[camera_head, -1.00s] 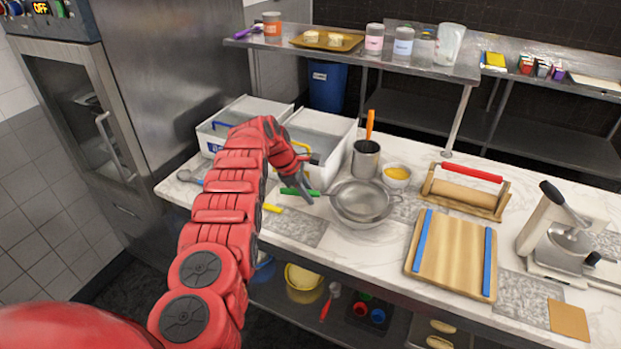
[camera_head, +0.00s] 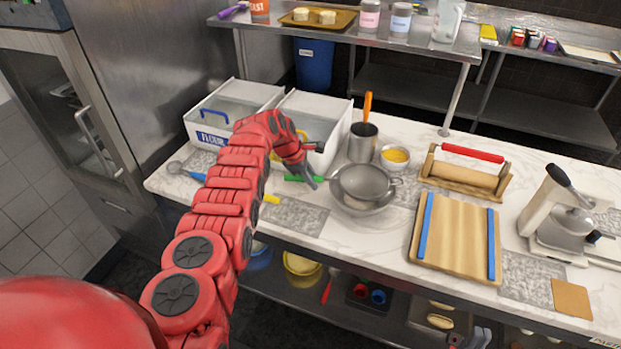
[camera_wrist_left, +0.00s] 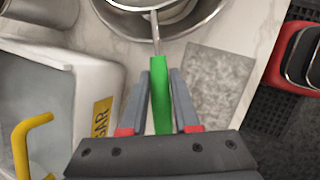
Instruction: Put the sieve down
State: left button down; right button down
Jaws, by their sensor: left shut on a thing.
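The sieve (camera_head: 364,182) is a round metal mesh bowl with a green handle (camera_head: 304,179). It sits over a metal bowl (camera_head: 362,208) on the marble counter; I cannot tell whether it rests on the rim or hovers just above. My left gripper (camera_head: 311,177) is shut on the green handle, left of the bowl. In the left wrist view the handle (camera_wrist_left: 160,96) lies between the two grey fingers, and the metal bowl (camera_wrist_left: 118,22) shows at the top edge. What seems to be my right gripper (camera_head: 479,338) shows only partly at the bottom edge, empty as far as visible.
A steel pot (camera_head: 362,143) and a cup of yellow filling (camera_head: 395,157) stand close behind the bowl. White bins (camera_head: 312,104) are behind my left gripper. A wooden board (camera_head: 456,242) lies to the right. Grey slab (camera_head: 293,217) in front is bare.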

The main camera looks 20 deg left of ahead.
pick_arm(q)
jog(key=shift+d+f, duration=0.1)
jog(key=shift+f, duration=0.1)
jog(key=shift+s+a+f+b, duration=0.1)
jog(key=shift+a+f+b, duration=0.2)
jog(key=shift+a+f, duration=0.05)
jog(key=c, duration=1.1)
grip_release()
jog(key=o, duration=0.4)
jog(key=shift+d, duration=0.2)
jog(key=shift+o, duration=0.2)
jog(key=shift+a, duration=0.1)
